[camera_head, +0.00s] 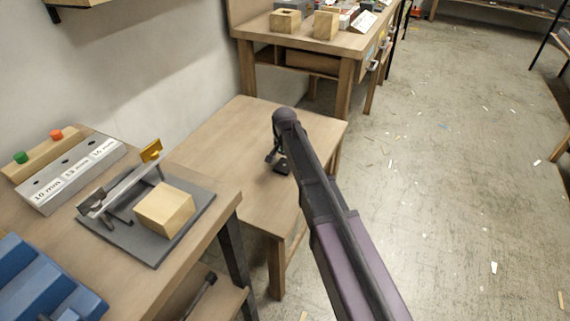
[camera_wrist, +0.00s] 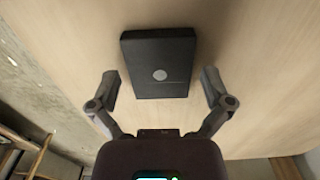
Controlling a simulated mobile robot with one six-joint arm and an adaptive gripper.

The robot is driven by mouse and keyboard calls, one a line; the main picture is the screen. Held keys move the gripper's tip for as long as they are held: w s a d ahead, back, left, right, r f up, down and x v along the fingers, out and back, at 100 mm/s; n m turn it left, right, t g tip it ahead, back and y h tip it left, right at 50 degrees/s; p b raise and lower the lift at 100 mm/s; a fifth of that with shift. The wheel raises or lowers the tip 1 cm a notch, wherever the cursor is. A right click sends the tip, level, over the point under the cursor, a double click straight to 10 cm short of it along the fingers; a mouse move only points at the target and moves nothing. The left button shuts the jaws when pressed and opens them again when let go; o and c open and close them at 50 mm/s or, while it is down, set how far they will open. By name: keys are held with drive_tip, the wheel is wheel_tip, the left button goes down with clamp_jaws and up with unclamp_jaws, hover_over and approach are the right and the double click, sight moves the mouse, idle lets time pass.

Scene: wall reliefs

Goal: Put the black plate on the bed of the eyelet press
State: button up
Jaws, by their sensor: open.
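The black plate (camera_wrist: 158,50) lies on a light wooden table top in the wrist view, a dark flat block with a pale round spot. My gripper (camera_wrist: 160,85) is open, with one finger on each side of the plate's near end and a gap at both sides. In the head view a small dark piece, apparently the plate (camera_head: 282,168), shows by my gripper (camera_head: 273,156) over the low table. What looks like the eyelet press (camera_head: 125,188) stands on the left bench, with a lever arm, a yellow end and a dark grey base. A wooden block (camera_head: 164,208) sits on that base.
The low wooden table (camera_head: 225,140) is mostly clear. A grey rack labelled 10, 13 and 15 mm (camera_head: 70,175) and blue stepped bins (camera_head: 40,285) are on the left bench. A taller workbench (camera_head: 285,45) with wooden blocks stands behind.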

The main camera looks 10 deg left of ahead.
sight(284, 165)
drive_tip(key=shift+r, duration=0.1)
wheel_tip(284, 165, up, 12)
drive_tip(key=p, duration=1.2)
idle(0.9)
drive_tip(key=s+d+n, duration=0.2)
drive_tip(key=s+d, duration=0.8)
drive_tip(key=d, duration=0.2)
drive_tip(key=s+d+n, duration=0.2)
drive_tip(key=s+d, duration=0.8)
drive_tip(key=d, duration=0.3)
drive_tip(key=shift+s+d, duration=0.2)
drive_tip(key=shift+s, duration=0.05)
